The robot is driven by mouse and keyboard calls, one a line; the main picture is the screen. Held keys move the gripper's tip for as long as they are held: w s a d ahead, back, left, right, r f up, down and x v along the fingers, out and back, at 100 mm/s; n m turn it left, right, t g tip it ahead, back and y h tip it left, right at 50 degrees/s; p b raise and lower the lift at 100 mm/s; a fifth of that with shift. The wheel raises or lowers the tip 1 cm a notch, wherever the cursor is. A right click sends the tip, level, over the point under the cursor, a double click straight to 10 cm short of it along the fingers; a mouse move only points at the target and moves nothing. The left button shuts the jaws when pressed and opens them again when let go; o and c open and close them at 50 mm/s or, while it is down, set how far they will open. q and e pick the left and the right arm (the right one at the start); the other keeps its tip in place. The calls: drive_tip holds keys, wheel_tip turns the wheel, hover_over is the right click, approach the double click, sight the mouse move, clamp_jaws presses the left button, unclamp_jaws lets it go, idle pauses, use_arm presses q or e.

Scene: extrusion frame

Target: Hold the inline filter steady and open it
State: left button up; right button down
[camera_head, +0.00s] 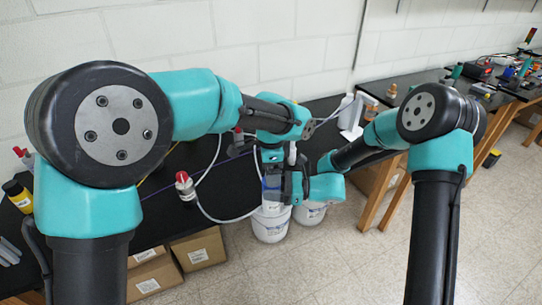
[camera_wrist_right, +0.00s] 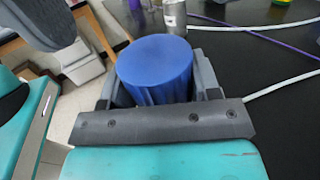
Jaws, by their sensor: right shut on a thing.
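In the right wrist view a blue ribbed cylinder (camera_wrist_right: 156,62), which I take as part of this filter, stands between the jaws of my right gripper (camera_wrist_right: 155,92). My right gripper (camera_head: 287,187) is shut on it from the side. My left arm reaches over from the left, and its gripper (camera_head: 291,155) is just above and beside the filter. Its fingers are too small and covered to tell whether they are open or touching the filter.
A black bench (camera_head: 165,215) runs behind the arms. A red-capped fitting (camera_head: 185,187) with white tubing stands left of the filter. White buckets (camera_head: 270,226) and cardboard boxes (camera_head: 198,249) are on the floor. In the right wrist view, a silver cylinder (camera_wrist_right: 173,15) stands beyond the blue one.

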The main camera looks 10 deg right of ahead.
use_arm(q)
drive_tip(key=shift+f, duration=1.65)
drive_tip(key=shift+c, duration=0.5)
drive_tip(key=c, duration=1)
drive_tip(key=shift+n, duration=1.6)
drive_tip(key=o, duration=1)
drive_tip(key=shift+r, duration=2.3)
